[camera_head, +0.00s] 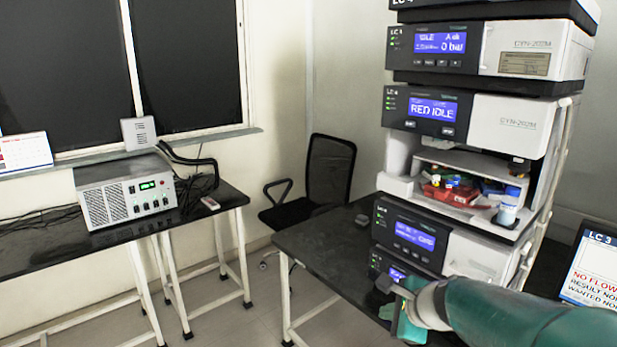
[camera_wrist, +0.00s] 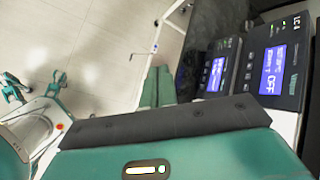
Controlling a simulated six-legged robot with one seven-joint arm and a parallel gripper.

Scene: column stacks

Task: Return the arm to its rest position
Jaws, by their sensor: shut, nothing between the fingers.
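My green arm reaches in from the lower right of the head view. My gripper (camera_head: 388,288) is in front of the lower modules of the instrument stack (camera_head: 518,123), above the dark bench. In the wrist view my gripper (camera_wrist: 157,86) shows as two green fingers side by side, shut with nothing between them. The stack's lower modules (camera_wrist: 270,75) show to the right of the fingers in the wrist view, tilted, with lit blue screens. I cannot tell the exact gap between gripper and stack.
An open bay with small bottles and a red tray (camera_head: 445,195) sits mid-stack. The dark bench top (camera_head: 325,250) is clear at its left. A sign (camera_head: 592,268) stands at right. A black chair (camera_head: 328,170) and a side table with a grey power unit (camera_head: 125,190) stand to the left.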

